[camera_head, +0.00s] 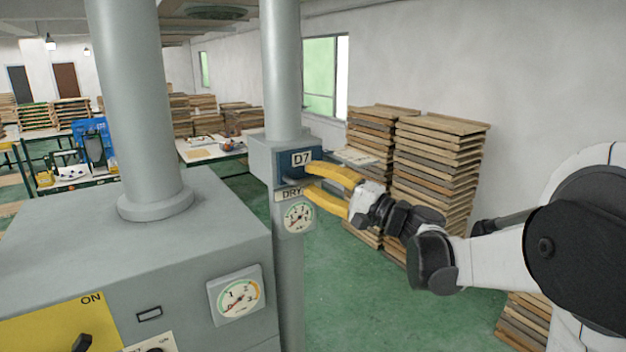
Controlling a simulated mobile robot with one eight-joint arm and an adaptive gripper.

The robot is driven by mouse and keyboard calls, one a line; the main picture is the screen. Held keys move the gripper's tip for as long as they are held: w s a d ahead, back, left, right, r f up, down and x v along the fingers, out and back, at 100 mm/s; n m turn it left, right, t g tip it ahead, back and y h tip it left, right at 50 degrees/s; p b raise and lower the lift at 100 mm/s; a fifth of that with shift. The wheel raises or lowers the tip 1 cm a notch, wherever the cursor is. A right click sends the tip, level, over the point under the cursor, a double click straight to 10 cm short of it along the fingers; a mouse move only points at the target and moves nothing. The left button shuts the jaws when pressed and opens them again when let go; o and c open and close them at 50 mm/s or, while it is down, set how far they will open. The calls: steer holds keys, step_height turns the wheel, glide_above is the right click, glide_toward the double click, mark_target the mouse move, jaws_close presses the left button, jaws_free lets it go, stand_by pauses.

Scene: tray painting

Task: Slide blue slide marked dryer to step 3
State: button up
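A dark blue slide block (288,166) sits on the grey box on the far pipe, beside a white D7 plate (301,159). A DRY label (291,195) is just below it, with a round gauge (298,217) under that. My gripper (306,179) has two yellow fingers, spread apart with a gap between them. The fingertips point left at the right side of the blue block, one above the other. I cannot tell whether they touch it. No step numbers are readable beside the slide.
A grey machine housing (120,240) with a thick pipe fills the front left, bearing a gauge (238,297) and a yellow ON panel (60,325). Stacks of wooden trays (440,170) stand behind my gripper. Green floor (370,300) is open below my arm.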

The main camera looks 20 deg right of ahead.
jaws_close()
steer(key=s+d, duration=0.2)
steer(key=s, duration=0.3)
steer(key=shift+s+b, duration=0.4)
steer(key=shift+o, duration=0.8)
jaws_free()
steer(key=v, duration=1.2)
steer(key=shift+a+f, duration=0.15)
